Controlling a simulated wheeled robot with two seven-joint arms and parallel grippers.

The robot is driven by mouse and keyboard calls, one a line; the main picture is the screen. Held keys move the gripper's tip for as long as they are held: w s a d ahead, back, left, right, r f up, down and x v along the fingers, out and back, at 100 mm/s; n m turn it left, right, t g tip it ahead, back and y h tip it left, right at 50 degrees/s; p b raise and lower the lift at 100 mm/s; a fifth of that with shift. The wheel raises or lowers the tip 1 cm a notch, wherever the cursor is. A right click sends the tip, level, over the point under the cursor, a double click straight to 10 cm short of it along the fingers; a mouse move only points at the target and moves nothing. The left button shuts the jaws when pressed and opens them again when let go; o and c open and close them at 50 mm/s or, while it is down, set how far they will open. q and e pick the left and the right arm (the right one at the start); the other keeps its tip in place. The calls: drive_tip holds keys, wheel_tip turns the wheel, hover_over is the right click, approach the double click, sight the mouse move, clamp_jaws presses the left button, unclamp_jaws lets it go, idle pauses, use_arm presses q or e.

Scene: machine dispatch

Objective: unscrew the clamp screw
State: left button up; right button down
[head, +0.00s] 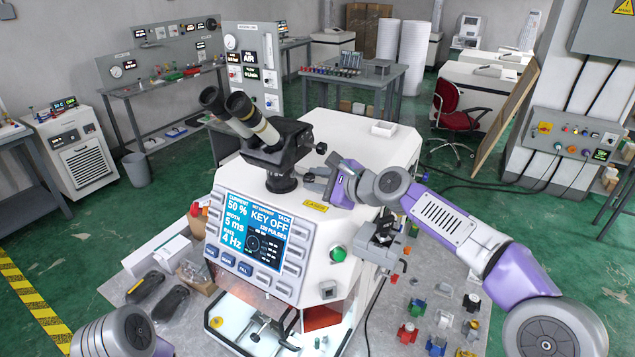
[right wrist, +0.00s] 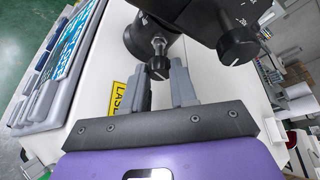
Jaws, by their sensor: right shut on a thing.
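The clamp screw (right wrist: 158,67) is a small black knob on a short metal stem. It sticks out from the side of the black microscope mount on top of the white laser welding machine (head: 400,150). My right gripper (right wrist: 161,72) has its two grey fingers on either side of the knob, shut on it. In the head view, my right gripper (head: 318,180) reaches in from the right to the base of the microscope (head: 283,150). The screw is too small there to make out clearly. Only a link of my left arm shows at the lower left; its gripper is out of view.
A large black adjustment knob (right wrist: 237,42) sits close to the right finger in the wrist view. The machine's screen panel (head: 255,240) is below left of the gripper. A grey table (head: 455,290) with small coloured parts lies at the lower right.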

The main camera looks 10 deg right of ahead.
drive_tip(key=c, duration=0.9)
unclamp_jaws()
drive_tip(key=shift+s, duration=0.1)
drive_tip(key=b+v, duration=0.2)
drive_tip(key=v, duration=0.5)
drive_tip(key=shift+s+d+r, duration=0.15)
